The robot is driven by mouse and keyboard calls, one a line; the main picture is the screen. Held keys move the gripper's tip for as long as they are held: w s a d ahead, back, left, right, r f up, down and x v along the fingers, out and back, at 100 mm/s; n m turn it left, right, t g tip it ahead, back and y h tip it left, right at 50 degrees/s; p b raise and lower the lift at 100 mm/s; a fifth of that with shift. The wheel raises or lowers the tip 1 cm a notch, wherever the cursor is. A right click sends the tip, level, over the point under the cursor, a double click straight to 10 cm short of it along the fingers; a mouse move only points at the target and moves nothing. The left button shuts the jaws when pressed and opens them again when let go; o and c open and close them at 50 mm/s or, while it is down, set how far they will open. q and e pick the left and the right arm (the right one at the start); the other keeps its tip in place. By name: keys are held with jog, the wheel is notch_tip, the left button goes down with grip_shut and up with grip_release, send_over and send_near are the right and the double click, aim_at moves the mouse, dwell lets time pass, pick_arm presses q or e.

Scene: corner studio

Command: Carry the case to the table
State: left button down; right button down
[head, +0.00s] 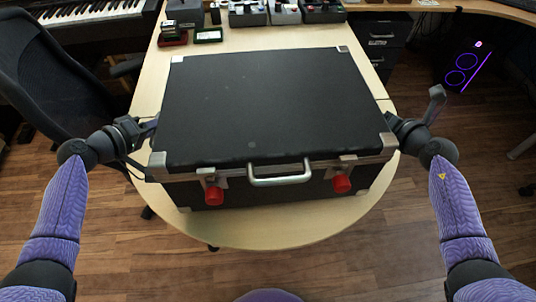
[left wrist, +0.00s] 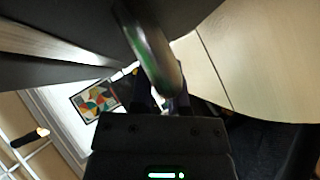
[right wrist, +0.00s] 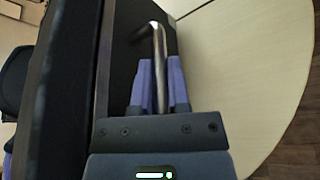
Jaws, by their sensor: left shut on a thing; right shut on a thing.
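The black case (head: 265,100) has metal corners, a front handle and two red latches. It is shut and lies over the rounded end of the wooden table (head: 290,232); I cannot tell whether it touches the top. My left gripper (head: 150,130) is at the case's left side, shut on a side handle (left wrist: 150,50) that shows in the left wrist view. My right gripper (head: 393,122) is at the right side, shut on the other side handle (right wrist: 158,60), a bent metal bar between its fingers in the right wrist view.
Several small devices (head: 248,14) stand on the table's far part. A black office chair (head: 50,80) is at the left, near a keyboard (head: 95,12). A drawer unit (head: 380,40) and a computer tower (head: 465,65) stand at the right. Wooden floor shows in front.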

pick_arm(q)
jog(key=shift+w+a+f+b, duration=0.1)
jog(key=shift+f+b, duration=0.25)
jog(key=shift+f, duration=0.3)
pick_arm(e)
jog(key=shift+d+f, duration=0.1)
jog(key=shift+f, duration=0.5)
pick_arm(q)
jog(key=c, duration=0.9)
grip_release()
jog(key=shift+r, duration=0.2)
pick_arm(e)
jog(key=c, duration=0.9)
grip_release()
jog(key=shift+r, duration=0.15)
pick_arm(q)
jog(key=o, duration=0.3)
pick_arm(e)
jog(key=o, duration=0.3)
jog(key=shift+s, duration=0.25)
pick_arm(q)
jog(key=v, duration=1.2)
pick_arm(e)
jog(key=v, duration=1.1)
jog(key=shift+s+r, duration=0.15)
jog(key=shift+s, duration=0.15)
